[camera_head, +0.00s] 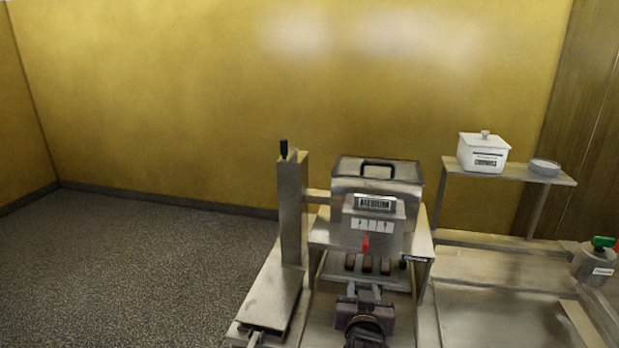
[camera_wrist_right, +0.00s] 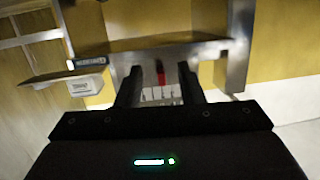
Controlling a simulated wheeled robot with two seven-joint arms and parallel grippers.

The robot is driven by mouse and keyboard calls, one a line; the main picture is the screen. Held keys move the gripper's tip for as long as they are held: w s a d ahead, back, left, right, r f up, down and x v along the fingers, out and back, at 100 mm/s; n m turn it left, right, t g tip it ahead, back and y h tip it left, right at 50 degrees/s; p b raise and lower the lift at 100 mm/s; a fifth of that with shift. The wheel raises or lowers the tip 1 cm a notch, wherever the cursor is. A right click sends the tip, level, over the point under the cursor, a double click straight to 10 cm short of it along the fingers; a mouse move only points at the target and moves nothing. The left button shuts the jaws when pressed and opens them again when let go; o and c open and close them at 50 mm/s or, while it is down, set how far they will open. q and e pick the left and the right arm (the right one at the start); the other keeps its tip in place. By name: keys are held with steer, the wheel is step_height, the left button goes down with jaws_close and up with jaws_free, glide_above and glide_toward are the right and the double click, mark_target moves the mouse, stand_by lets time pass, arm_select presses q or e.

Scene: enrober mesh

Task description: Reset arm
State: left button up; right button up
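My right gripper (camera_head: 363,287) is in front of the metal enrober machine (camera_head: 374,225), low in the head view. Its two fingers are apart with nothing between them. In the right wrist view the fingers of my right gripper (camera_wrist_right: 160,82) also stand apart. The machine's red lever (camera_head: 365,244) hangs below a white marked strip. The lever shows behind the finger gap in the wrist view (camera_wrist_right: 160,74). Several brown pieces (camera_head: 367,265) lie under the machine, just beyond the fingers. My left gripper is not in view.
A lidded hopper with a handle (camera_head: 377,168) tops the machine above a "MEDIUM" display (camera_head: 375,203). A metal post (camera_head: 292,210) stands to its left. A green-knobbed unit (camera_head: 597,262) stands far right.

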steer(key=s+d+f+n+g+y, duration=0.1)
steer(key=s+d+f+g, duration=0.2)
steer(key=s, duration=0.7)
steer(key=s+d+f+n+g+y, duration=0.15)
steer(key=s+f+g, duration=0.3)
steer(key=s, duration=0.55)
steer(key=s+d+f+n+g+y, duration=0.1)
steer(key=s+f+n+g, duration=0.3)
steer(key=s, duration=0.6)
step_height(320, 180, down, 31)
steer(key=s+m+g, duration=0.2)
steer(key=s+d+f+g, duration=0.1)
steer(key=s+d+f, duration=0.2)
steer(key=s+f, duration=1.3)
steer(key=s, duration=0.3)
steer(key=shift+d+f, duration=0.15)
steer(key=shift+f, duration=0.2)
